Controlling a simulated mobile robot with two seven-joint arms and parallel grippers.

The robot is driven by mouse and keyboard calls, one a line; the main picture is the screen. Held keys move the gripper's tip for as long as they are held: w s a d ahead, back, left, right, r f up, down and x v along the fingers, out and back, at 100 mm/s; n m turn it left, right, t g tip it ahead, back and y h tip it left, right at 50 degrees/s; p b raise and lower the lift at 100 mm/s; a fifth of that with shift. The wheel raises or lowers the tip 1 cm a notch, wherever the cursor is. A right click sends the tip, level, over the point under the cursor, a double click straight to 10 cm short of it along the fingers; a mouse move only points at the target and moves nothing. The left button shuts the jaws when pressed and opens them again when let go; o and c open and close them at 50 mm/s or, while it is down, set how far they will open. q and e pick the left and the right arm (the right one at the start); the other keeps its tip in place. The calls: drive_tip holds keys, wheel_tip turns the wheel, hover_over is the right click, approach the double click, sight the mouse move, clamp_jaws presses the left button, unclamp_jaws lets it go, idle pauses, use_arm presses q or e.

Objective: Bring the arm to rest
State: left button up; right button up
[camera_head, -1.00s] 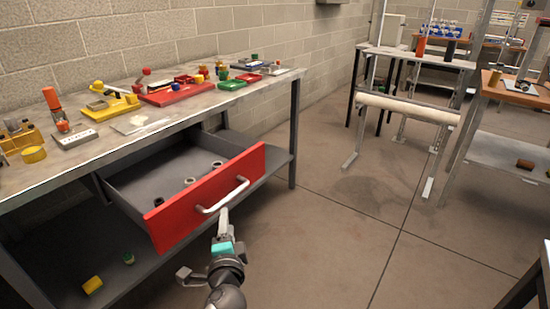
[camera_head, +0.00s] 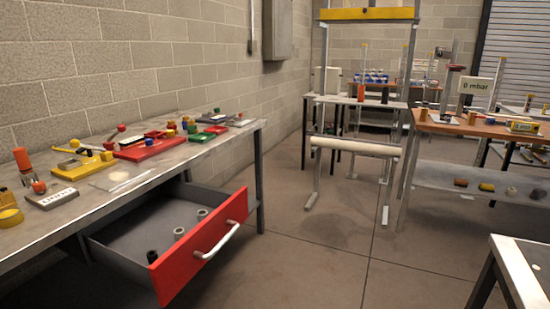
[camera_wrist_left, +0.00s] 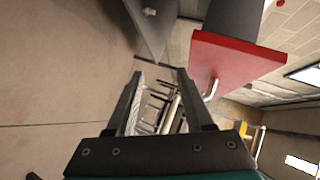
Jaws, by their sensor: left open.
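My left gripper (camera_wrist_left: 158,74) shows only in the left wrist view. Its two fingers are apart with nothing between them. No arm shows in the head view now. The open drawer's red front (camera_head: 205,250) stands out from under the workbench, with its metal handle (camera_head: 217,242) free. In the wrist view the red front (camera_wrist_left: 230,62) and the handle (camera_wrist_left: 210,90) are beyond the fingers and to the right, apart from the gripper. My right gripper is in neither view.
The workbench (camera_head: 110,200) holds colored trays and small parts. The drawer holds a black ring (camera_head: 153,257) and two grey rings (camera_head: 179,233). A metal frame (camera_head: 352,148) and a wooden-topped table (camera_head: 460,126) stand beyond. Floor (camera_head: 310,255) right of the drawer is clear.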

use_arm(q)
drive_tip(key=s+f+n+g+h+p, duration=0.1)
drive_tip(key=s+f+n+g, duration=0.15)
drive_tip(key=s+f, duration=0.5)
drive_tip(key=s+f+n+g+h, duration=0.1)
drive_tip(key=s+f+g, duration=0.3)
drive_tip(key=f, duration=0.7)
drive_tip(key=s+a+f+n+g, duration=0.1)
drive_tip(key=s+f+n, duration=0.1)
drive_tip(key=s, duration=0.6)
drive_tip(key=s+a+f+n+g+h+p, duration=0.1)
drive_tip(key=s+f+n+g, duration=0.1)
drive_tip(key=s+f, duration=0.3)
drive_tip(key=s+a+f+n+g, duration=0.1)
drive_tip(key=s+f, duration=0.3)
drive_tip(key=s, duration=0.8)
drive_tip(key=shift+s+f+n, duration=0.2)
drive_tip(key=shift+s+n, duration=0.1)
drive_tip(key=shift+n, duration=0.25)
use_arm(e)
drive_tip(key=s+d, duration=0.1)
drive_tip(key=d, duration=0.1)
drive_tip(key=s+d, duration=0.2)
